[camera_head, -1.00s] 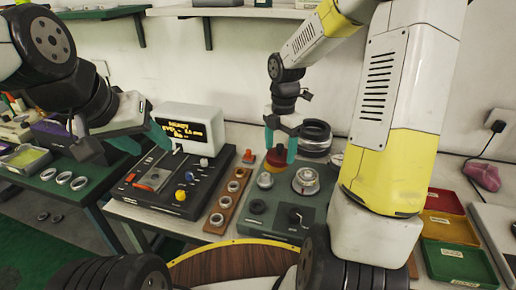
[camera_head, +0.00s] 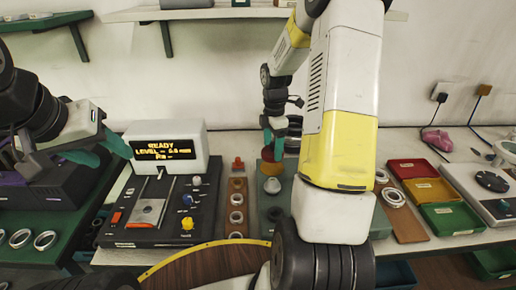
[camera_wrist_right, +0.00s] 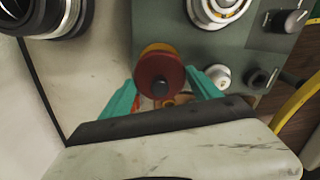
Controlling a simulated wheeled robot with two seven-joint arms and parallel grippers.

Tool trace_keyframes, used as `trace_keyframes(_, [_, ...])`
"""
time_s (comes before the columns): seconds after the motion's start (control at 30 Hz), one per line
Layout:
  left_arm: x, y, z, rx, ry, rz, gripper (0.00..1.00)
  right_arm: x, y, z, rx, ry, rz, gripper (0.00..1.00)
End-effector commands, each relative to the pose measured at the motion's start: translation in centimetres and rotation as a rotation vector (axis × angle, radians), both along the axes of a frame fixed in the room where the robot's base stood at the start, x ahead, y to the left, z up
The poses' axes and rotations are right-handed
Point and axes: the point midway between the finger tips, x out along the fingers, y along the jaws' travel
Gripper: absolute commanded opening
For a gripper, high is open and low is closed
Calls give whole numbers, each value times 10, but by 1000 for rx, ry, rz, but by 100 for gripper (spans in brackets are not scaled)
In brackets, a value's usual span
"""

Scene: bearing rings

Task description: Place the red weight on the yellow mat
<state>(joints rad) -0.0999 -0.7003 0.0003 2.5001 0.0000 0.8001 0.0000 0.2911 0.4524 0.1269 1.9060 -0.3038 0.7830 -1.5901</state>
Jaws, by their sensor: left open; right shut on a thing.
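My right gripper (camera_head: 273,145) is shut on the red weight (camera_head: 271,168), above the grey-green panel (camera_head: 268,214). In the right wrist view the round red weight (camera_wrist_right: 160,72) sits between the two teal fingertips (camera_wrist_right: 160,95), with a dark knob at its centre. A yellow-orange edge (camera_wrist_right: 157,47) shows just behind the weight; I cannot tell what it belongs to or whether they touch. My left gripper (camera_head: 100,152) is open and empty at the left, in front of the display box. I cannot make out a yellow mat for certain.
The display box (camera_head: 166,150) stands behind a black control panel (camera_head: 140,222). A brown strip with rings (camera_head: 236,208) lies beside it. Red, yellow (camera_head: 432,190) and green trays and a scale (camera_head: 490,182) are at the right. My right arm hides part of the bench.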

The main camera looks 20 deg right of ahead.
Motion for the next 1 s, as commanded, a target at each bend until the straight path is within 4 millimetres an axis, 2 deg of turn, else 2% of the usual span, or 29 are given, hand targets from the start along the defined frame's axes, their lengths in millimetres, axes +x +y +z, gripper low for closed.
trace_keyframes(0.27, [0,0,0,0,0,0,50,1,0,-22,-1,-1,2,0])
trace_keyframes(0.47, [0,0,0,0,0,0,50,0,1,-48,0,-1,2,0])
trace_keyframes(0.87, [0,0,0,0,0,0,50,1,0,-52,-1,-3,2,0])
trace_keyframes(0.9, [0,0,0,0,0,0,50,1,0,-53,-1,-2,2,76])
trace_keyframes(1.0, [0,0,0,0,0,0,50,1,0,-53,-1,-2,2,94])
